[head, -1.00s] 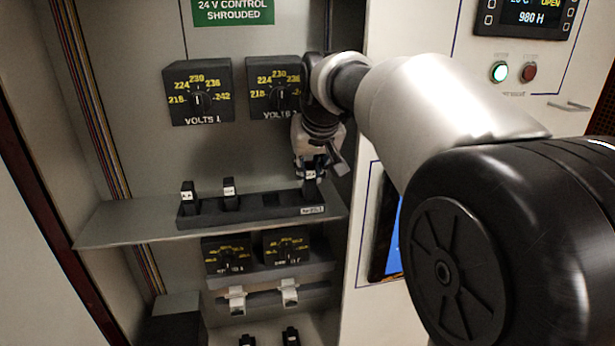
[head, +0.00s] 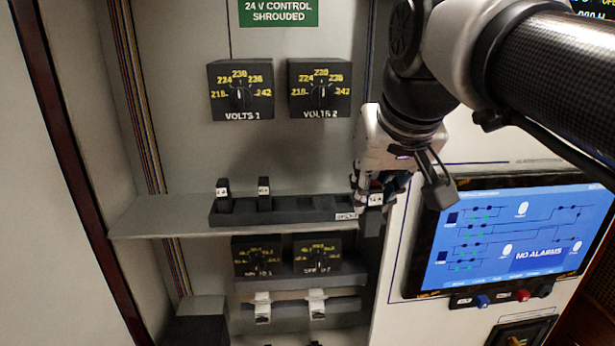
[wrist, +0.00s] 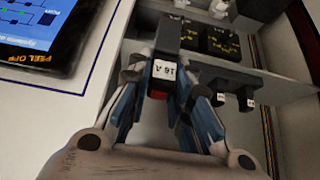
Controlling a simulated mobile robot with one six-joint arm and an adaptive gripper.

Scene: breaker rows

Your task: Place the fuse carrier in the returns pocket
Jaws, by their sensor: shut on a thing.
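My gripper (head: 374,196) is shut on a dark fuse carrier, which shows in the wrist view (wrist: 165,42) between the blue-lined fingers. The carrier has a white label that appears to read 16 A and a red patch below it. In the head view the gripper is just right of the shelf's black slotted holder (head: 285,217), in front of the cabinet's right edge, and partly hides the carrier. Two other carriers, one at the left (head: 224,195) and one beside it (head: 264,193), stand upright in the holder. I cannot make out a returns pocket.
The grey shelf (head: 150,217) bears the holder. Two voltage dials (head: 240,90) are above, and smaller dials (head: 257,256) and white-fronted parts (head: 263,306) are below. A blue screen (head: 515,240) is on the panel to the right.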

